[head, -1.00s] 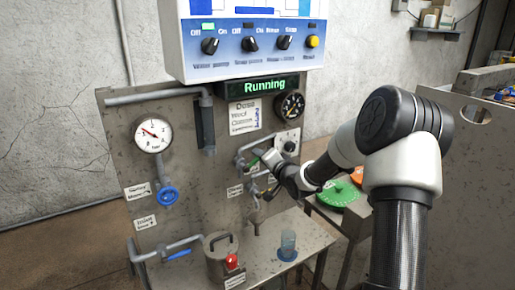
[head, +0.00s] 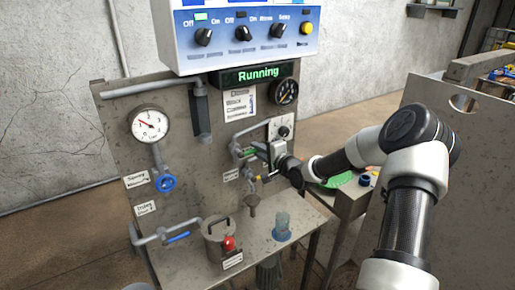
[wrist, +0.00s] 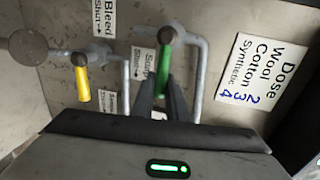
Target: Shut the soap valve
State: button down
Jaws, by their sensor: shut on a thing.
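The soap valve has a green lever (wrist: 163,70) on a grey pipe, with a small partly hidden label beside it. In the wrist view the lever points from its pivot toward me. The two dark fingers of my gripper (wrist: 161,98) are shut on the lever, one on each side. In the head view my gripper (head: 271,153) is at the panel's pipework, and the green lever (head: 259,146) shows only a little beside it.
A yellow lever (wrist: 82,84) with a "Bleed Shut" label sits close to the left. A dose card (wrist: 262,70) is on the right. The display (head: 257,76) reads "Running".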

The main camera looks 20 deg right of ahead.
dwell(0.3)
jog(key=c, duration=1.7)
grip_release()
jog(key=shift+f, duration=0.1)
jog(key=shift+c, duration=0.2)
jog(key=shift+s, duration=0.1)
jog(key=v, duration=1.7)
jog(key=shift+s+d, duration=0.1)
